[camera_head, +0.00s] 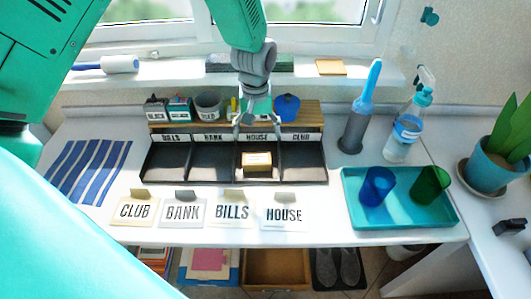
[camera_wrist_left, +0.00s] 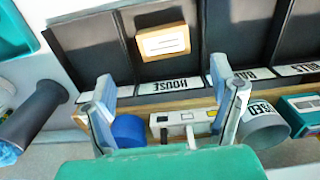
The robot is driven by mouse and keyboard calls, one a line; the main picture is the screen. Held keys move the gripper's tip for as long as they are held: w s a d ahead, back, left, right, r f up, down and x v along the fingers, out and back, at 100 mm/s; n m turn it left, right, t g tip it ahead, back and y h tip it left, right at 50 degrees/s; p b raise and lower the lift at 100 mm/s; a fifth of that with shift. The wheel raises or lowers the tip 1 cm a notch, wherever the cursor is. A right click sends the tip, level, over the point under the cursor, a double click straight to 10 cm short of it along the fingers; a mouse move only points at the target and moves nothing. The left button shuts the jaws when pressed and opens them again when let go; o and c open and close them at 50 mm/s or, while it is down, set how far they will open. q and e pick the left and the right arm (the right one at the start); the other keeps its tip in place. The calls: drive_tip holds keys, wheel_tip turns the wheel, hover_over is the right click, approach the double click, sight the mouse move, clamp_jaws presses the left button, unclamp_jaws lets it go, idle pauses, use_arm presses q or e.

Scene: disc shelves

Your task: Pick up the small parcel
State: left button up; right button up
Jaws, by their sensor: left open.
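The small parcel (camera_head: 257,160) is a brown box with a pale label. It sits in the HOUSE compartment of the dark sorting tray (camera_head: 165,180), third from the left. It also shows in the left wrist view (camera_wrist_left: 163,42), near the top. My left gripper (camera_head: 253,120) is open and empty. In the head view it is over the back of the tray, behind the parcel. In the left wrist view its spread fingers (camera_wrist_left: 170,88) point toward the HOUSE label, and the parcel lies beyond them. My right gripper is not in view.
A wooden shelf (camera_head: 310,112) behind the tray carries small boxes, a grey pot (camera_head: 208,106) and a blue jar (camera_head: 287,107). Cards (camera_head: 232,208) stand in front. A teal tray (camera_head: 400,215) with two cups, a spray bottle (camera_head: 407,130) and a grey holder (camera_head: 355,130) are at right.

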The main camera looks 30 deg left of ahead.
sight(257, 161)
use_arm(q)
drive_tip(key=f, duration=0.8)
drive_tip(key=shift+s+a+f, duration=0.15)
drive_tip(key=shift+s+f, duration=0.1)
wheel_tip(257, 161, down, 5)
drive_tip(key=shift+w+r, duration=0.15)
drive_tip(key=c, duration=0.8)
